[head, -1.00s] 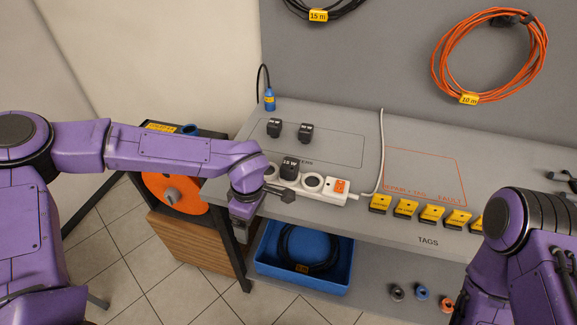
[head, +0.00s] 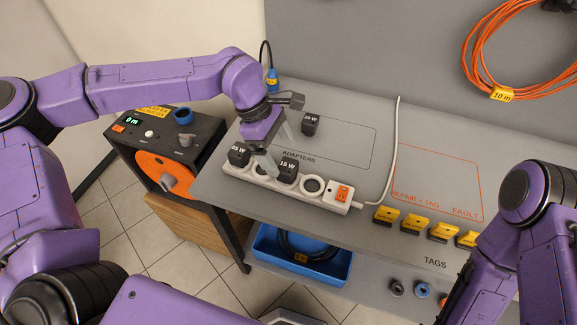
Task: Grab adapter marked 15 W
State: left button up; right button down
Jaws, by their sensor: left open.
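The adapter marked 15 W (head: 288,168) is a black block plugged into the white power strip (head: 328,203) on the grey bench. Another black adapter (head: 239,155), whose label looks like 65 W, sits in the strip to its left. A third black adapter (head: 310,126) stands farther back on the bench; its label is too small to read surely. My left gripper (head: 277,156) is open, pointing down just above and left of the 15 W adapter. Its near finger overlaps the strip between the two plugged adapters; contact cannot be told. My right gripper is out of view.
A white cable (head: 391,155) runs from the strip's right end up the bench. Yellow tags (head: 414,223) line the front edge. A blue tray (head: 304,264) sits below. A black box with an orange reel (head: 163,176) stands left. The red-outlined area (head: 438,180) is clear.

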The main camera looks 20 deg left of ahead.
aim_at(287, 164)
pick_arm(q)
jog(key=x, duration=0.1)
jog(key=p+x, duration=0.1)
jog(key=x, duration=0.3)
jog(key=shift+w+f+p, duration=0.25)
jog(key=shift+w+p, duration=0.05)
jog(key=shift+p, duration=0.05)
jog(key=shift+f, duration=0.15)
jog(key=c, duration=1.1)
